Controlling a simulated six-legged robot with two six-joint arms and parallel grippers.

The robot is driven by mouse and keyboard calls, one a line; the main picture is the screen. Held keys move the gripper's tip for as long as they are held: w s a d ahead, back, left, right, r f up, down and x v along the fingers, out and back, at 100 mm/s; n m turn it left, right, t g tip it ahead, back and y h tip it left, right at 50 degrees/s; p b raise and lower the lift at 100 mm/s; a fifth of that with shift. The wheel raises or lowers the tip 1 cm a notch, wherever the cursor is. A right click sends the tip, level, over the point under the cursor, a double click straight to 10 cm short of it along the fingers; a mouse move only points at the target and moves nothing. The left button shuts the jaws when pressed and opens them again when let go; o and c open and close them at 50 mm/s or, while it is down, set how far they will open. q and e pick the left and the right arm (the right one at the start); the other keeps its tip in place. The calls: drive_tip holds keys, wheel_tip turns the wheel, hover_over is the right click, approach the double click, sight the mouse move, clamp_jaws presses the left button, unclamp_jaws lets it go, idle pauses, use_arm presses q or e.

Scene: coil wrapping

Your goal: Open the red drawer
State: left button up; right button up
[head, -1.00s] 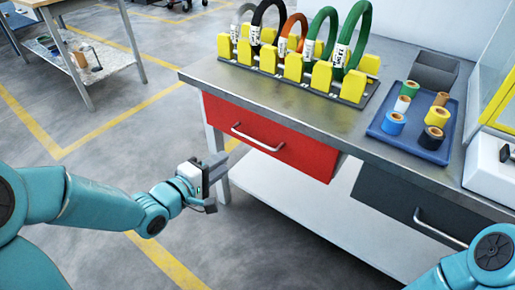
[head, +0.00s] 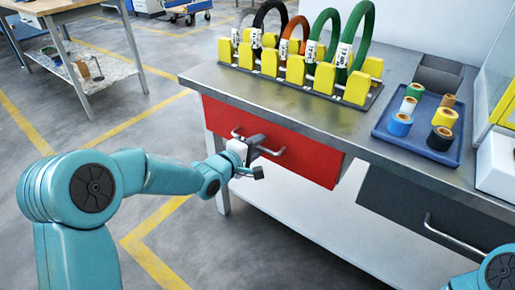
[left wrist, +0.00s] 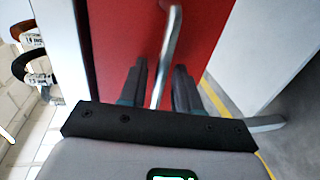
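The red drawer (head: 310,155) sits under the left part of the metal workbench and looks closed. Its silver bar handle (head: 236,133) is on the drawer front. My left gripper (head: 262,146) is at the handle. In the left wrist view the red drawer front (left wrist: 130,35) fills the middle. The handle bar (left wrist: 172,40) runs between the two dark fingers of my left gripper (left wrist: 160,72), which stand apart on either side of it with gaps showing. My right gripper is out of view; only part of my right arm shows at the bottom right.
The workbench (head: 385,135) carries a yellow-block rack (head: 355,88) with several coils, and a blue tray (head: 455,153) of tape rolls. A dark grey drawer (head: 400,200) is to the right. Floor in front of the red drawer looks clear.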

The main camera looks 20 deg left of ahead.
use_arm(q)
drive_tip(key=shift+w+d, duration=0.1)
drive_tip(key=shift+w, duration=0.15)
clamp_jaws()
drive_tip(key=shift+s+f, duration=0.1)
drive_tip(key=shift+s, duration=0.05)
